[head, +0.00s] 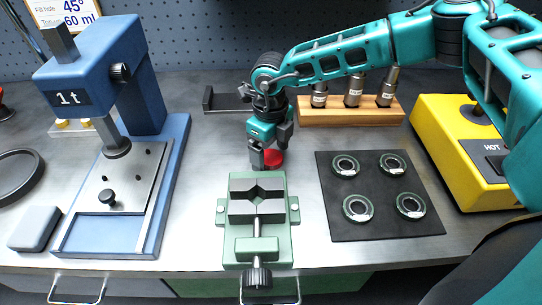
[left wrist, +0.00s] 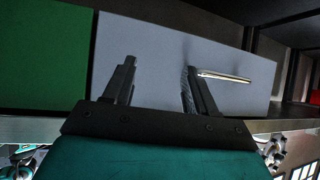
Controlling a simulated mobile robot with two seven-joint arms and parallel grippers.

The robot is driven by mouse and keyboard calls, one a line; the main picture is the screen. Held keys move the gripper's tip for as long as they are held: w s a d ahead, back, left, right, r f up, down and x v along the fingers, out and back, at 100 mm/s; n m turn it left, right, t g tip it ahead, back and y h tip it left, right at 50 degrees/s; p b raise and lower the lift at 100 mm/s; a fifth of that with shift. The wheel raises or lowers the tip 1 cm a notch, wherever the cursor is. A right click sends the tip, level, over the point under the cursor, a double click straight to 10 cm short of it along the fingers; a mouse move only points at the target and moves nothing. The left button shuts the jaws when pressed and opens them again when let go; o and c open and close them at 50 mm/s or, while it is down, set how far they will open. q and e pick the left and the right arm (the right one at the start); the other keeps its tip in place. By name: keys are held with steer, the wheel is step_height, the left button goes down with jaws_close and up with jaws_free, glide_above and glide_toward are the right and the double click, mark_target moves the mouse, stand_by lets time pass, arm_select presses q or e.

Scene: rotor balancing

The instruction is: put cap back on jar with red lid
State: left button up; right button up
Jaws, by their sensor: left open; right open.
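A red round lid (head: 274,159) shows low behind the green vise, under and partly behind my right gripper (head: 270,150). My right gripper points down at it with its fingers apart. One finger overlaps the lid in the picture; I cannot tell whether it touches. No jar body can be made out, so I cannot tell whether the lid sits on a jar or on the bench. My left gripper (left wrist: 158,68) shows only in the left wrist view. It is open and empty, in front of a pale drawer front with a metal handle (left wrist: 224,76).
The green vise (head: 258,222) stands just in front of the lid. A blue press (head: 165,130) is at left, a black mat (head: 380,225) with several ring parts at right. Behind are a wooden rack (head: 345,118) and a yellow heater (head: 455,165).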

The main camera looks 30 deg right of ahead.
mark_target(271, 156)
steer(key=shift+f, duration=0.1)
steer(key=shift+c, duration=0.5)
steer(key=c, duration=1)
steer(key=shift+c, duration=0.2)
step_height(271, 156, up, 20)
